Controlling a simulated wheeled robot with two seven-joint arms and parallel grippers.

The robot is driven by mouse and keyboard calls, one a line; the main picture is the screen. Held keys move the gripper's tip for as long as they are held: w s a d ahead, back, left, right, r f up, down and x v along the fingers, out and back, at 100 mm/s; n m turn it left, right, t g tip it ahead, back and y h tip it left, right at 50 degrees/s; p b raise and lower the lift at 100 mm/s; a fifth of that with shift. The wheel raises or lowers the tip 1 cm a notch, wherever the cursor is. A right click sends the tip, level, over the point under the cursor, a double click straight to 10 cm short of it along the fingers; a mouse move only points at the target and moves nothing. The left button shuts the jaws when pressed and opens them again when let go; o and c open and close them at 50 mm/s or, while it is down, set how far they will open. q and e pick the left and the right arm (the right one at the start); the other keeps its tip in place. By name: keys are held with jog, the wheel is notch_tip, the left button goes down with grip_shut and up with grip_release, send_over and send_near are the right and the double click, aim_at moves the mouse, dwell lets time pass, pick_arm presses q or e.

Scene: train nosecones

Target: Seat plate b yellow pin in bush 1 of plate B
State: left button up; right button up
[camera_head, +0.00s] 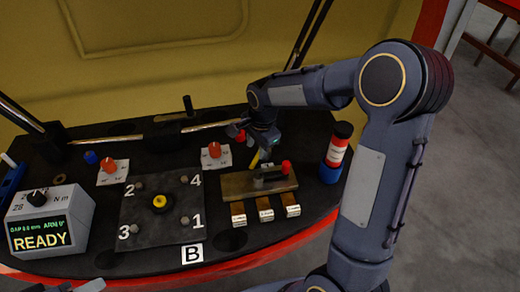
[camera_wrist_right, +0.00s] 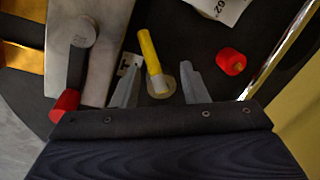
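Plate B (camera_head: 150,215) is a dark square plate with corner bushes numbered 1 to 4 and a yellow ring at its centre. Bush 1 (camera_head: 185,220) is at the near right corner, by the "1". The yellow pin (camera_wrist_right: 149,52) stands between my right gripper's fingers (camera_wrist_right: 158,75) in the right wrist view, with a gap on both sides. In the head view a bit of the yellow pin (camera_head: 254,161) shows below my right gripper (camera_head: 262,150), behind the brass-coloured block. The gripper is open.
The brass-coloured block (camera_head: 232,188) with a red-knobbed lever stands right of plate B. A red, white and blue cylinder (camera_head: 335,155) is further right. Red knobs (camera_head: 214,150) stand behind the plate. A READY display box (camera_head: 45,225) is at the left.

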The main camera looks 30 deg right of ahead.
jog(key=shift+f, duration=0.35)
jog(key=shift+c, duration=0.4)
grip_shut()
jog(key=shift+w+r, duration=0.1)
jog(key=shift+r, duration=0.05)
